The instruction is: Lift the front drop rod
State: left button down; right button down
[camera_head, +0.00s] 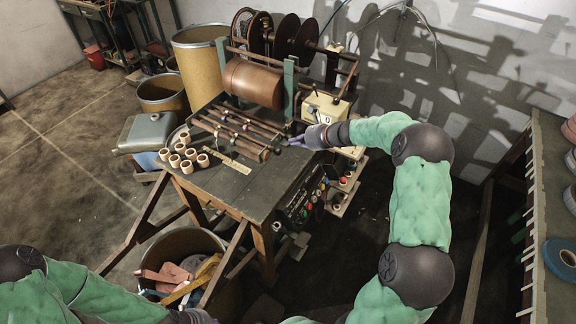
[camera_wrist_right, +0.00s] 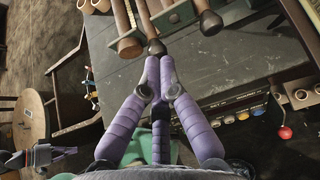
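Several long brown rods (camera_head: 233,137) lie side by side across the dark worktable (camera_head: 228,181), below a copper-coloured drum (camera_head: 253,83). In the right wrist view, one rod ends in a dark knob (camera_wrist_right: 155,47), and another dark-knobbed rod (camera_wrist_right: 209,22) lies to its right. I cannot tell for sure which is the front drop rod. My right gripper (camera_head: 293,142) is at the rods' right ends. Its purple fingers (camera_wrist_right: 158,72) are close together just at the nearer knob; whether they grip it is unclear. My left gripper (camera_head: 197,317) is at the bottom edge, mostly cut off.
Several tan cardboard cores (camera_head: 182,151) stand at the table's left end. A yellow rule (camera_head: 237,165) lies in front of the rods. A control panel (camera_head: 305,198) with buttons is on the right side. A scrap bin (camera_head: 181,250) stands in front, and a shelf (camera_head: 552,225) at far right.

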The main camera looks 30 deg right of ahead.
jog(key=b, duration=0.5)
send_near(289, 170)
notch_tip(289, 170, up, 4)
jog(key=shift+s+f+n, duration=0.1)
jog(key=shift+f+n, duration=0.05)
jog(key=shift+n, duration=0.25)
jog(key=b+x, duration=0.3)
jog(key=x, duration=0.7)
jog(key=r, duration=0.3)
jog(key=shift+w+a+r+t, duration=0.1)
jog(key=shift+w+a+t, duration=0.2)
jog(key=shift+w+a, duration=0.05)
jog(key=shift+w+a+r, duration=0.1)
jog(key=shift+a+r, duration=0.05)
jog(key=shift+r, duration=0.25)
